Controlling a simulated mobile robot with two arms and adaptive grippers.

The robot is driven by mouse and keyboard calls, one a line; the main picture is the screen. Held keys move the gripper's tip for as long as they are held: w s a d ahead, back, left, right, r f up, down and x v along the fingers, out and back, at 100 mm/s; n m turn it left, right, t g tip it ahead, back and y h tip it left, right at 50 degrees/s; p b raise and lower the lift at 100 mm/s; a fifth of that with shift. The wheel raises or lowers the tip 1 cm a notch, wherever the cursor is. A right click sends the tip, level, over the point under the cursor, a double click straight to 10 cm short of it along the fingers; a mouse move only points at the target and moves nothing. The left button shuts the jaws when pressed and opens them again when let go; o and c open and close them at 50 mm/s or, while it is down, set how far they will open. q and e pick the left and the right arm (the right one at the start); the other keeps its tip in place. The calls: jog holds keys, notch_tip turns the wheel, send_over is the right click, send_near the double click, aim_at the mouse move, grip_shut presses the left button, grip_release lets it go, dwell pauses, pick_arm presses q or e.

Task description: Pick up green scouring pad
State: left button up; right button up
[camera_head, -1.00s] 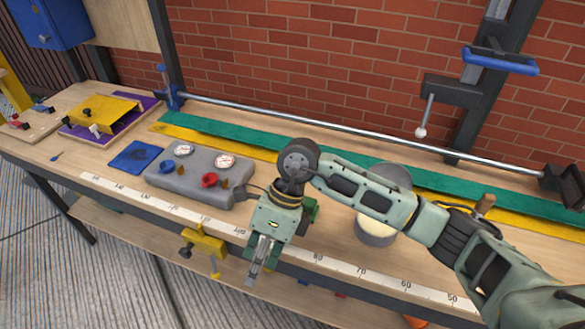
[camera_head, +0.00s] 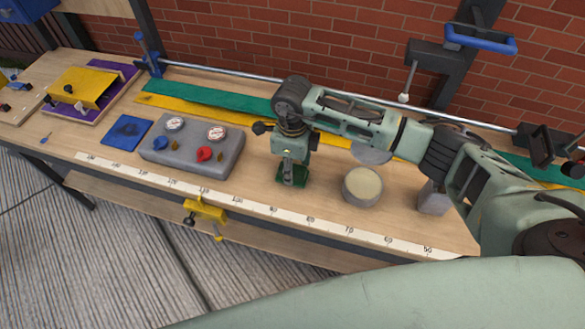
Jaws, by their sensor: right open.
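The green scouring pad (camera_head: 283,180) lies on the wooden workbench (camera_head: 262,228), just behind the white ruler strip. My right gripper (camera_head: 294,178) points down right over it, with its fingertips at the pad and hiding its middle. Pad shows on both sides of the fingers. The right gripper is open; I cannot tell whether the fingertips touch the pad. My left gripper is not in view.
A grey block with gauges and red and blue knobs (camera_head: 190,155) stands left of the gripper. A round tin with a cream top (camera_head: 362,187) stands to the right. A yellow clamp (camera_head: 204,211) grips the bench's front edge.

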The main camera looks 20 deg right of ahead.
aim_at(295, 167)
jog(key=shift+f, duration=0.45)
grip_shut()
jog(key=shift+r, duration=0.15)
jog(key=shift+w+r+b, duration=0.1)
jog(key=shift+r+b, duration=0.3)
jog(key=shift+r, duration=0.2)
jog(key=r, duration=0.1)
jog(key=r+b, duration=0.1)
jog(key=shift+d+r, duration=0.35)
jog(key=shift+r, duration=0.05)
jog(key=s+d+r+b, duration=0.3)
jog(key=s+d+r, duration=0.2)
jog(key=d+r, duration=0.2)
jog(key=shift+s+d, duration=0.4)
jog(key=shift+d, duration=0.85)
